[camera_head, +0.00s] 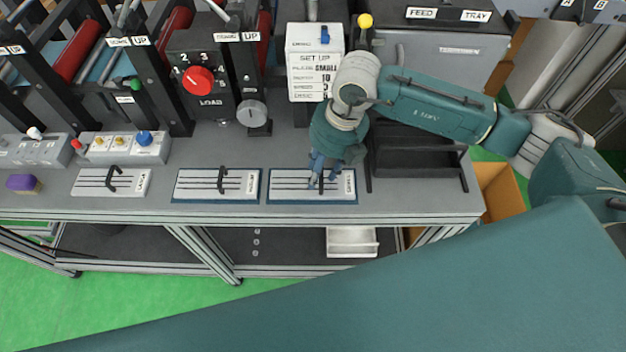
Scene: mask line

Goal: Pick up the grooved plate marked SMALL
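Three pale grooved plates with dark handles lie in a row along the front of the grey bench. The right plate (286,184) sits on a blue base; its end label is too small to read surely. The middle plate (194,184) also sits on a blue base. The left plate (90,181) shows no blue base. My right gripper (316,184) points down at the handle of the right plate, its fingertips at the handle and partly hiding it. Whether the fingers are closed on the handle is unclear. My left gripper is out of view.
A white set-up board (302,75) behind the plates shows the word SMALL. A black tray (420,171) stands right of my gripper. A load dial (198,80) and a button box (125,148) stand farther left. A purple-topped block (22,183) lies at the left end.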

